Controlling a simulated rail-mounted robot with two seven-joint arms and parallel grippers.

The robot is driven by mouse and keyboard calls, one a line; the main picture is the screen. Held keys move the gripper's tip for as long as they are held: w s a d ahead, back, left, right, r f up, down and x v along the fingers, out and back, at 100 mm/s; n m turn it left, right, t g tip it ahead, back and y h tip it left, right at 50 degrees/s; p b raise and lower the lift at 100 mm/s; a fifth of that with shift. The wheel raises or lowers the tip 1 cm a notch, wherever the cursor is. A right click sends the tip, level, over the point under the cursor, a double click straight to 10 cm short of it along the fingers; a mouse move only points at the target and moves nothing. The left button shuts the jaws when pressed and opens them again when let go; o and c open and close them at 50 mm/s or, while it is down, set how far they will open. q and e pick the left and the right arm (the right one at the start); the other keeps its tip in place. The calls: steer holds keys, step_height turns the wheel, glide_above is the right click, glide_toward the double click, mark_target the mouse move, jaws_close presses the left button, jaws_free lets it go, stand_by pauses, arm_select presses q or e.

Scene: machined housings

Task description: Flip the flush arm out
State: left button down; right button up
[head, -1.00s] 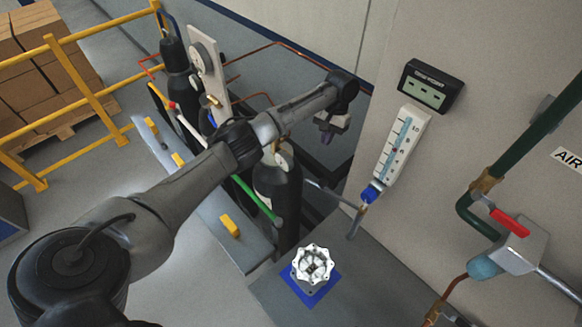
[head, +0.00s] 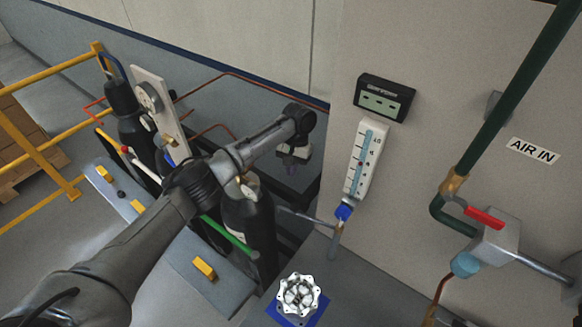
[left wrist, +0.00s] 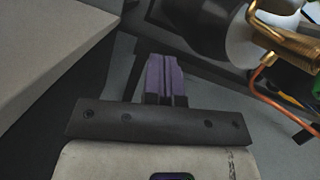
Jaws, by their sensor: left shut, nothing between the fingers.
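My left gripper (head: 288,168) hangs at the end of its arm, above and behind the dark gas cylinder (head: 248,222) in the head view. Its purple fingers (left wrist: 165,80) are together and empty in the left wrist view. A thin grey tube arm (head: 305,217) runs from beside that cylinder to the blue-topped fitting (head: 343,212) below the flow gauge; I cannot tell for sure whether it is the flush arm. A round machined housing (head: 298,296) sits on a blue pad (head: 284,321) at the bottom. My right gripper is not in view.
The white flow gauge (head: 366,158) and a black digital meter (head: 384,98) are on the wall. A red-handled valve (head: 485,218) and green pipe (head: 505,95) are at right. A yellow railing (head: 40,148) stands at left. Brass fittings (left wrist: 290,40) and copper tubing are near the left fingers.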

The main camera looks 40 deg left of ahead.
arm_select(q)
steer(key=s+d+f+p, duration=0.1)
steer(key=s+f+p, duration=0.1)
steer(key=s+f, duration=0.3)
steer(key=shift+d+x, duration=0.25)
steer(key=shift+x, duration=0.9)
